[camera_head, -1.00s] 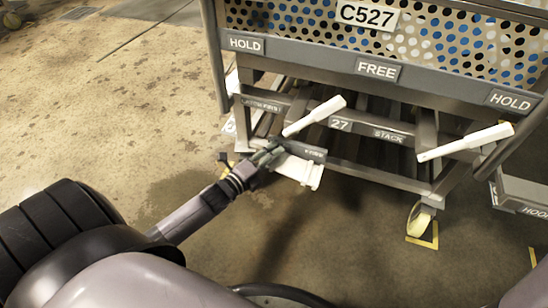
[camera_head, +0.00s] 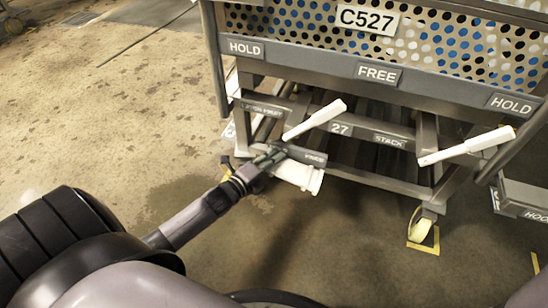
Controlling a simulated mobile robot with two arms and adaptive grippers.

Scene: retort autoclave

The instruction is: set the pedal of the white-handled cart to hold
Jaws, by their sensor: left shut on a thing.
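The cart (camera_head: 450,85) carries a C527 plate and two white levers, one at left (camera_head: 315,119) and one at right (camera_head: 467,146). Both levers slant up to the right. Its front rail reads HOLD at left, FREE in the middle and HOLD at right. Below the left lever is a grey labelled bar (camera_head: 310,156) with a white part (camera_head: 302,176) under it; I cannot tell for sure which piece is the pedal. My left gripper (camera_head: 270,156) is shut at the left end of this bar; its fingers hide the contact. My right gripper is not in view.
A caster (camera_head: 418,225) stands at the cart's right front, by yellow floor marking. A grey piece marked HOOK (camera_head: 525,198) is at the right edge. The brown floor (camera_head: 110,110) at left is clear.

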